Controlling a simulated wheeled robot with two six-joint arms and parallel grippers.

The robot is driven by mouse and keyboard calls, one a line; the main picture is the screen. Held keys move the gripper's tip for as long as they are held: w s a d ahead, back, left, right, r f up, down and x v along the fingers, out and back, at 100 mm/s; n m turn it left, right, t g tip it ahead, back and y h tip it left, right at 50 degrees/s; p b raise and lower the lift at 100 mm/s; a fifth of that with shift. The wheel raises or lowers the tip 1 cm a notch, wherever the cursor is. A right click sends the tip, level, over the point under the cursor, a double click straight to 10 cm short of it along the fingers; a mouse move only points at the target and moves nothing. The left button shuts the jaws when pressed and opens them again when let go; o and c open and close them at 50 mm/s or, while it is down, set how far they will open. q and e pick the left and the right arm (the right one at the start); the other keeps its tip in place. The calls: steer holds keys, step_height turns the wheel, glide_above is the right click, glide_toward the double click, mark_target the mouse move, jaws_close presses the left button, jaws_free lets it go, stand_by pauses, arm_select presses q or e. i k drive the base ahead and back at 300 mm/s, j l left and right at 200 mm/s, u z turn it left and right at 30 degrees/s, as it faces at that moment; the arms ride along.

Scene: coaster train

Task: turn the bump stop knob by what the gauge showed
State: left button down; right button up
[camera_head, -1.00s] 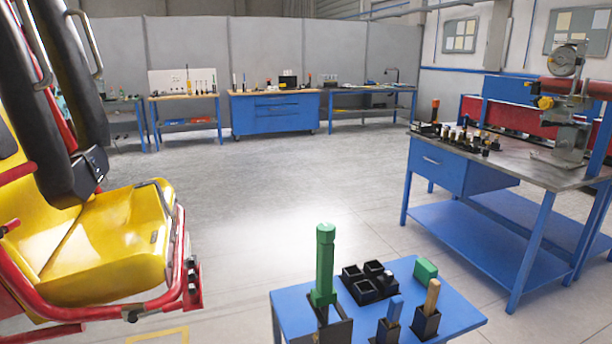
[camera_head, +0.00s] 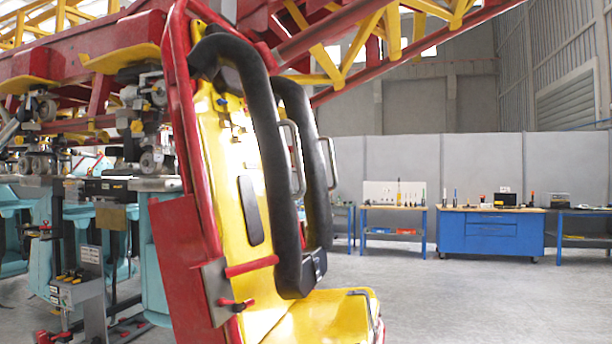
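A yellow coaster seat (camera_head: 252,190) in a red frame stands in the middle of the head view. Its black over-shoulder restraint (camera_head: 283,165) hangs down in front of the seat back, with metal grab handles. A small red-tipped knob-like part (camera_head: 236,304) sits on a grey plate (camera_head: 216,290) low on the seat's side; I cannot tell whether it is the bump stop knob. No gauge can be made out. Neither of my grippers is in view.
Red and yellow track structure (camera_head: 380,30) runs overhead. Wheel assemblies (camera_head: 150,160) and a grey stand (camera_head: 82,290) are at left. A blue workbench (camera_head: 490,232) stands at the back right. The floor (camera_head: 470,300) at right is clear.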

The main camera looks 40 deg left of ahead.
mark_target(222, 302)
steer(key=u, duration=1.65)
